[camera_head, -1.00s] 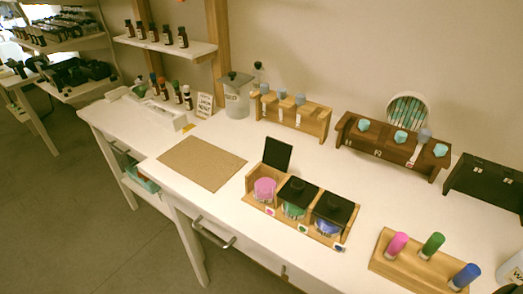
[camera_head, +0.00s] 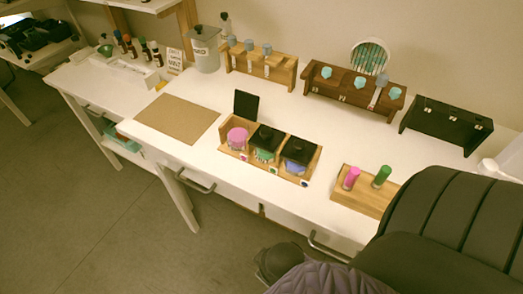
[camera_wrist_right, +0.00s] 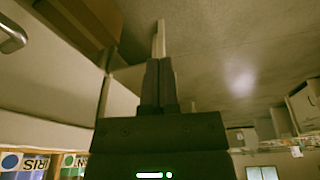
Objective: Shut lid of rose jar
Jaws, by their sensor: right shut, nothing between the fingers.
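The jar with pink contents (camera_head: 237,137), which I take for the rose jar, sits in the left slot of a wooden holder (camera_head: 235,153). Its black lid (camera_head: 246,106) stands upright and open at the jar's back. The green jar (camera_head: 264,153) and the blue jar (camera_head: 294,166) beside it have their black lids down. My right gripper (camera_wrist_right: 160,64) is shut and empty in the right wrist view, away from the jars. In the head view my right arm covers the lower right, and the fingers cannot be made out. My left gripper is not in view.
A brown mat (camera_head: 178,118) lies left of the holder. A wooden stand with pink and green sticks (camera_head: 352,177) is to the right, partly behind my arm. Bottle racks (camera_head: 258,72) line the back. A drawer handle (camera_head: 194,182) sticks out from the table front.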

